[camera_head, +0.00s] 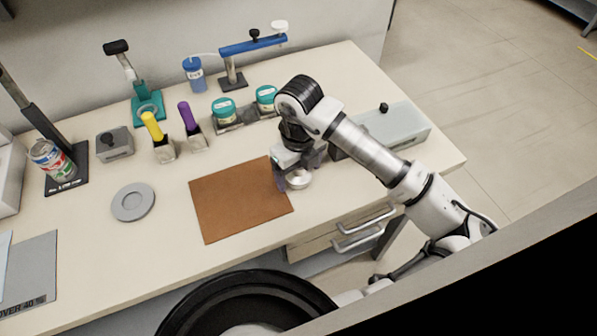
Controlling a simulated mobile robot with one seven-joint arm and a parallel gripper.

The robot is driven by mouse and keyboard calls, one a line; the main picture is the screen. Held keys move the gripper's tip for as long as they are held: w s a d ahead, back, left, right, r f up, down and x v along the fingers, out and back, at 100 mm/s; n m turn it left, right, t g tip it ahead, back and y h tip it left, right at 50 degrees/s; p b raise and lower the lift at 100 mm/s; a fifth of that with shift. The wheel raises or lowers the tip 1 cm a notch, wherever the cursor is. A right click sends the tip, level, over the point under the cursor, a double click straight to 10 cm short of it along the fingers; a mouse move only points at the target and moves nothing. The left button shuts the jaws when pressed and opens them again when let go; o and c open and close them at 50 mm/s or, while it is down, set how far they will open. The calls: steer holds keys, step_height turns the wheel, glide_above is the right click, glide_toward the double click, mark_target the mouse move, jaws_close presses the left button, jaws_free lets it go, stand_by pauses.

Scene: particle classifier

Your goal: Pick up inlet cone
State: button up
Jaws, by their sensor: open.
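A small round silvery piece (299,180), which looks like the inlet cone, sits on the bench top just right of the brown mat (235,200). My gripper (296,171) is low over the bench, pointing down at this piece. It is open, with one finger on the left, near the mat's right edge, and the other on the right. The fingers and palm hide the back of the piece. I cannot tell whether either finger touches it.
A grey translucent case (395,130) stands close right of my gripper. Two teal-lidded jars (224,109) stand behind. Yellow-topped and purple-topped bottles (194,131), a grey disc (133,202) and a can on a stand (52,160) are left. The brown mat is bare.

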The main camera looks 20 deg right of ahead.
steer(key=c, duration=1.2)
steer(key=shift+r, duration=0.1)
step_height(320, 180, up, 9)
steer(key=shift+r+b, duration=0.1)
steer(key=shift+b, duration=0.9)
steer(key=shift+r, duration=0.35)
